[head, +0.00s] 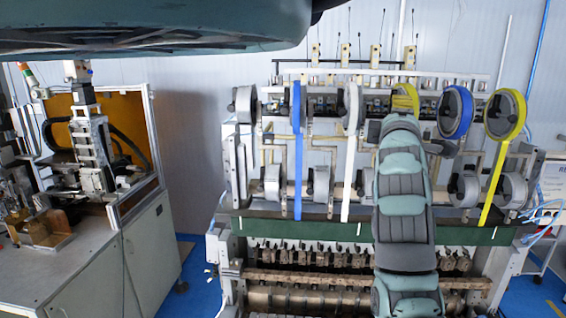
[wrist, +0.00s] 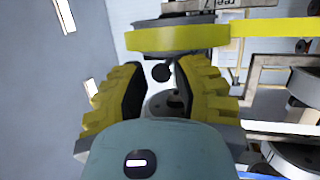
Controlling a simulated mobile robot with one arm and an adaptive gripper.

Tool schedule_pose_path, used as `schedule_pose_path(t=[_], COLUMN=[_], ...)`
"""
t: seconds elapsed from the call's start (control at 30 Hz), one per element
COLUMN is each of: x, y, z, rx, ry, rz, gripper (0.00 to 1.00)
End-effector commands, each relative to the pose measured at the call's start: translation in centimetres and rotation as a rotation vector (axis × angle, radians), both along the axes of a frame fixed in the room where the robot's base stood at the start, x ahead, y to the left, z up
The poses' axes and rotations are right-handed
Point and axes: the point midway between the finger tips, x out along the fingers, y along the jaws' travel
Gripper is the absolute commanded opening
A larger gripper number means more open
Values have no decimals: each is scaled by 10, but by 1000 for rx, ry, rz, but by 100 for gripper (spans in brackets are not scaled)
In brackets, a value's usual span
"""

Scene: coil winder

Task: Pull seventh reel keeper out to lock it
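In the wrist view my gripper (wrist: 185,85) is open, its two ridged yellow fingers pointing at the machine. A small dark round knob (wrist: 161,73), which looks like a reel keeper, shows in the gap between the fingertips. Clear space shows around the knob, and I see no contact. A grey round part (wrist: 165,103) lies below it, partly hidden by my gripper's body. A label ending in 7 (wrist: 213,3) is at the top edge, above a reel with yellow tape (wrist: 178,38). In the head view my arm hides most of my gripper.
The winder carries several reels, including blue ones (head: 456,111), a white one (head: 349,107) and a yellow one at the right (head: 505,114). A workbench machine (head: 85,240) stands at the left. Metal brackets (wrist: 258,78) lie right of my fingers.

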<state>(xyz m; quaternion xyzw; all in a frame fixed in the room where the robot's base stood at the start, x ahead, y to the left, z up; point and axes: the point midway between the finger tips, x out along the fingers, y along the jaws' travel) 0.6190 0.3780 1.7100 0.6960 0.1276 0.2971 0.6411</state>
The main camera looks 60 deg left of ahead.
Motion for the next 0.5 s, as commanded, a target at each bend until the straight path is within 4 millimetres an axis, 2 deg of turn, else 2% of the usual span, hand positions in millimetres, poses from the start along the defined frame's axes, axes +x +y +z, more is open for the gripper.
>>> schedule_pose_path(t=[0.03,0.1,0.5], x=[-2,-1,-1], y=[2,2,1], z=[0,0,-1], rx=[-1,-1,-2], ry=[1,0,1], rz=[4,3,2], gripper=[32,40,40])
